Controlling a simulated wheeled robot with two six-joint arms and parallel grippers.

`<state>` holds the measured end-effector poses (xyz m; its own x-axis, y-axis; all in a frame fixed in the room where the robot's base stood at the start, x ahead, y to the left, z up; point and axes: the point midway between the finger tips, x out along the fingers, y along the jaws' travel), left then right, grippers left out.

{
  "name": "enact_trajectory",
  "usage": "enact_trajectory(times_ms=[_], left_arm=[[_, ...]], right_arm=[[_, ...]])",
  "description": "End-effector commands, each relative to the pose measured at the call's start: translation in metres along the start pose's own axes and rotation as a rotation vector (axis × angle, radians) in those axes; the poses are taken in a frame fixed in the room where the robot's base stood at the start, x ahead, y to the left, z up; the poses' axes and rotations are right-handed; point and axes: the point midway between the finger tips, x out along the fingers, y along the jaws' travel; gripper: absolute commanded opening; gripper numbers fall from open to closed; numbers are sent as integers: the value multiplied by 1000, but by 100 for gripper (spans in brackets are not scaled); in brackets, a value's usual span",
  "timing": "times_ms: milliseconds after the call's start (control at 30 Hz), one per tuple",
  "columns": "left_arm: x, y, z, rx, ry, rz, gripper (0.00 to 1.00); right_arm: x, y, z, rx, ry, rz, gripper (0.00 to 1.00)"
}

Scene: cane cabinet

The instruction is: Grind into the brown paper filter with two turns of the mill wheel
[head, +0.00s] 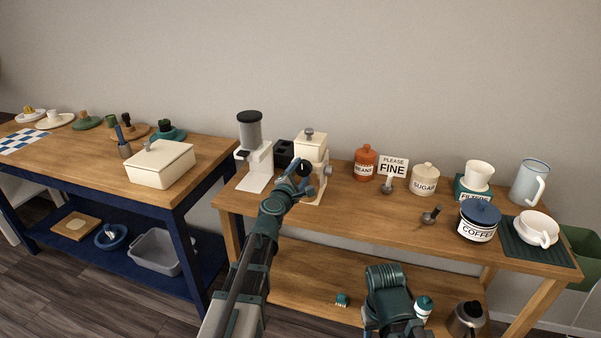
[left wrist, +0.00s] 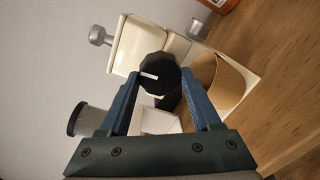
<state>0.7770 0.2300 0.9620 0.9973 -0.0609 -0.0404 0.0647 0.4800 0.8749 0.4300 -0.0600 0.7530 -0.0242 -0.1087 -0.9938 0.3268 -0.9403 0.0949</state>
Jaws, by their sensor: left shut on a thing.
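The cream mill (head: 311,148) stands at the back left of the right-hand wooden table, with a grey knob on its lid. Its black faceted mill wheel (left wrist: 158,73) has a white mark, which points left in the left wrist view. My left gripper (head: 302,172) is shut on the wheel, one blue finger on each side (left wrist: 158,84). The brown paper filter (left wrist: 212,84) sits open at the mill's base, beside the wheel in the left wrist view. What lies inside it cannot be made out. My right gripper does not show; only part of my right arm is at the bottom.
A white machine with a grey hopper (head: 250,138) and a dark caddy (head: 284,153) stand left of the mill. To the right are an orange beans jar (head: 365,163), a sign (head: 393,166), a sugar jar (head: 425,181) and a coffee jar (head: 478,222).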

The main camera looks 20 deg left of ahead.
Motion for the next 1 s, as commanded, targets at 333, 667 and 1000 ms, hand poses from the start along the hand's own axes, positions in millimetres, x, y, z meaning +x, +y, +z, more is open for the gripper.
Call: enact_trajectory(times_ms=[333,667,1000], left_arm=[[-1,0,0,83,4,-1,9],[-1,-1,0,89,3,-2,9],[-1,0,0,87,4,-1,94]], right_arm=[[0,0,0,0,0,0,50],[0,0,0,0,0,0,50],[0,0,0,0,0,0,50]])
